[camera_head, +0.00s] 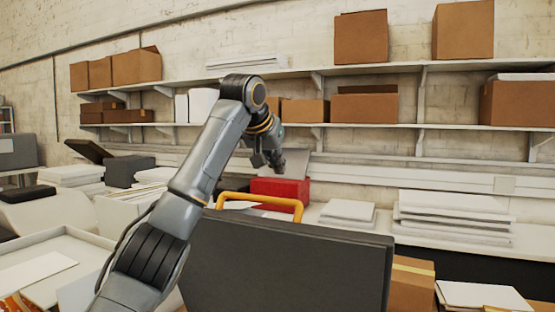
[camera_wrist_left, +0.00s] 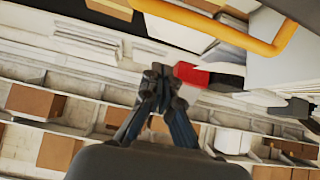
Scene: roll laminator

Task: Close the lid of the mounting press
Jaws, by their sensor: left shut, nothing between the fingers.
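The mounting press lid (camera_head: 290,262) is a large dark grey panel standing raised in the lower middle of the head view. An orange bar handle (camera_head: 262,198) rises at its upper edge. In the left wrist view the handle (camera_wrist_left: 225,36) crosses the top. My left arm reaches up past the lid's left side, and my left gripper (camera_head: 272,166) hangs beyond and above the handle, apart from it in the picture. The left wrist view shows its fingers (camera_wrist_left: 156,76) together and empty. The press base is mostly hidden behind the lid. My right gripper is not in view.
A red box (camera_head: 280,191) stands on the back counter behind the gripper. Stacks of white boards (camera_head: 452,215) lie right of it. Wall shelves (camera_head: 410,127) carry cardboard boxes. A white tray (camera_head: 50,245) is at the left and a cardboard box (camera_head: 411,285) right of the lid.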

